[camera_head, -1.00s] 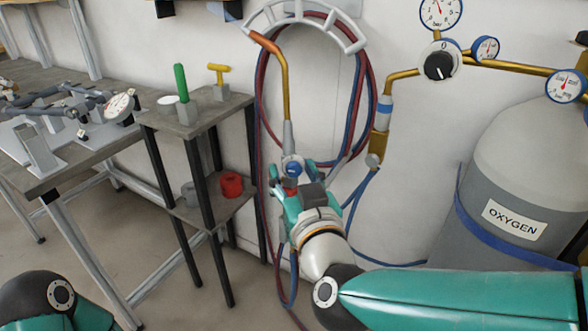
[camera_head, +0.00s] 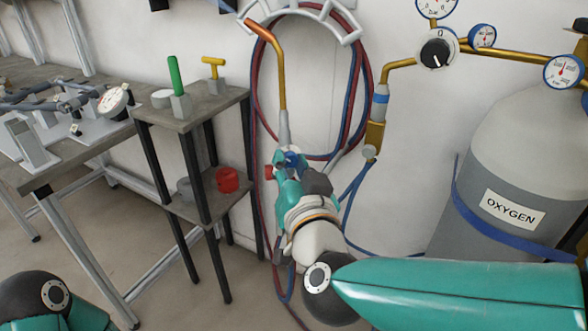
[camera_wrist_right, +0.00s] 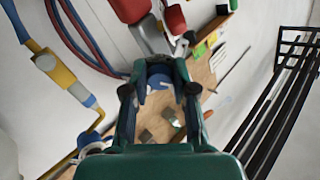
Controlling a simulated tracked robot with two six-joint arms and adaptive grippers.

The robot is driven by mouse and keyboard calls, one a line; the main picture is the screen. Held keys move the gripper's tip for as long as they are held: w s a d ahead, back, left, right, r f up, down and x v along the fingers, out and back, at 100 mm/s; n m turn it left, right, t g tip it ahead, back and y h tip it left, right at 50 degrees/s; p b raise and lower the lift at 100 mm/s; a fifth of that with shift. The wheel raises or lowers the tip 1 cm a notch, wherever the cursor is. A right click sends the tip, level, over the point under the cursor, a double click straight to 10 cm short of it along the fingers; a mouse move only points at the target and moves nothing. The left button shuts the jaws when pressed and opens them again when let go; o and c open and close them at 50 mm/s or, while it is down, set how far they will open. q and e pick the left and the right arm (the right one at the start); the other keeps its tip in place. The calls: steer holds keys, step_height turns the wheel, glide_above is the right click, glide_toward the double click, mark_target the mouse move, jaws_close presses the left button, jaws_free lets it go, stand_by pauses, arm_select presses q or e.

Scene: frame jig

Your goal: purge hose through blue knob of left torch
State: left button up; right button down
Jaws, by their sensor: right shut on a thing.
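The torch (camera_head: 282,85) stands upright against the wall, with a brass tube and a copper tip bent to the upper left. Its blue knob (camera_head: 290,155) is low on the grey handle and partly hidden by my right gripper (camera_head: 289,168). A red knob (camera_head: 269,172) shows just left of that gripper. In the right wrist view the blue knob (camera_wrist_right: 158,82) lies between the two fingers of my right gripper (camera_wrist_right: 158,90), which is shut on it. Only a dark joint and teal link of my left arm show at the lower left; its gripper is out of view.
Red and blue hoses (camera_head: 366,85) hang coiled on a grey wall rack (camera_head: 300,10) around the torch. A regulator (camera_head: 437,50) and oxygen cylinder (camera_head: 510,150) stand right. A small two-level stand (camera_head: 215,108) and a workbench (camera_head: 40,165) stand left.

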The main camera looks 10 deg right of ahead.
steer(key=shift+m, duration=0.8)
steer(key=c, duration=0.9)
jaws_free()
steer(key=shift+s, duration=0.15)
steer(key=shift+s+d, duration=0.15)
steer(key=shift+s, duration=1.7)
steer(key=shift+s+d, duration=0.15)
steer(key=shift+s, duration=1.65)
